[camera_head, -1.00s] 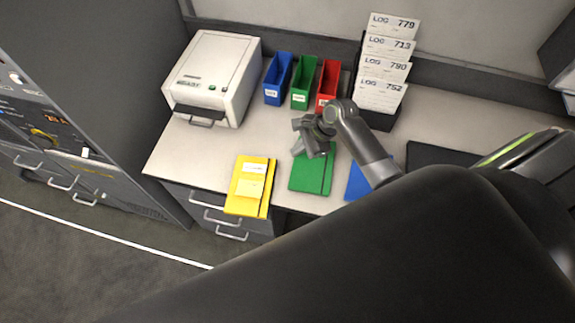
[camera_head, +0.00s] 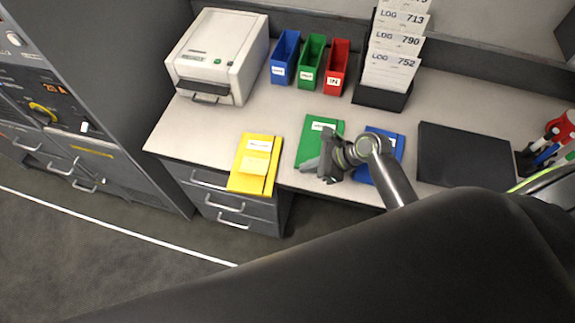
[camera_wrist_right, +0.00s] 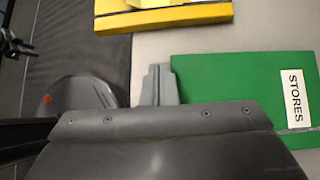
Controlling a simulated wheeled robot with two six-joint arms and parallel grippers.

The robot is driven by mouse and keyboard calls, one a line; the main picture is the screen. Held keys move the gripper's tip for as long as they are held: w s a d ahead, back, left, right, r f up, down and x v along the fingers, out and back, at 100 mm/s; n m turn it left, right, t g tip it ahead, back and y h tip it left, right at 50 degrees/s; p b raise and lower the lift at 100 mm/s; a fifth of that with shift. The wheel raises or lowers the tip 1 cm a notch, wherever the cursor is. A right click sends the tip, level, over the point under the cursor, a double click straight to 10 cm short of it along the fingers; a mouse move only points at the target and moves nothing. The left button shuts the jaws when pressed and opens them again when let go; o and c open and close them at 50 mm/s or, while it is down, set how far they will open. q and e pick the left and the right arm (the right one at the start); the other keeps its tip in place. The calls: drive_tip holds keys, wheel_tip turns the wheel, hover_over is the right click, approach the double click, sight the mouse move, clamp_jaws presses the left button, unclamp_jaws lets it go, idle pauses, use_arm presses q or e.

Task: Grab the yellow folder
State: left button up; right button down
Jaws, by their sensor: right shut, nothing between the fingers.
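The yellow folder (camera_head: 253,165) lies flat on the desk near its front edge, with a paler label on its cover. Its edge also shows at the top of the right wrist view (camera_wrist_right: 165,17). My right gripper (camera_head: 323,172) is shut and empty, over the front part of the green folder, to the right of the yellow folder and apart from it. In the right wrist view its fingers (camera_wrist_right: 158,85) show beside the green folder (camera_wrist_right: 245,90), which is labelled STORES. My left gripper is not in view.
A blue folder (camera_head: 385,150) lies right of the green one, partly behind my arm. A printer (camera_head: 218,55), blue, green and red bins (camera_head: 310,62), a log rack (camera_head: 385,95) and a black mat (camera_head: 465,155) stand or lie farther back or right. Drawers (camera_head: 228,205) are below the desk.

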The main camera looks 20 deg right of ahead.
sight(276, 167)
drive_tip(key=a, duration=0.1)
drive_tip(key=w+a+f, duration=0.1)
drive_tip(key=a, duration=0.1)
drive_tip(key=w+a, duration=0.1)
drive_tip(key=shift+w+a+f+p, duration=0.15)
drive_tip(key=shift+w+f+p, duration=0.15)
drive_tip(key=shift+f, duration=0.1)
drive_tip(key=shift+w+a, duration=0.2)
drive_tip(key=shift+a, duration=0.2)
drive_tip(key=shift+w+a+r+p, duration=0.2)
drive_tip(key=shift+a+p, duration=0.1)
drive_tip(key=shift+p, duration=0.45)
drive_tip(key=shift+w+a+f+p, duration=0.1)
drive_tip(key=shift+w+a+p, duration=0.1)
drive_tip(key=shift+a+p, duration=0.2)
drive_tip(key=shift+f, duration=0.15)
drive_tip(key=shift+s, duration=0.1)
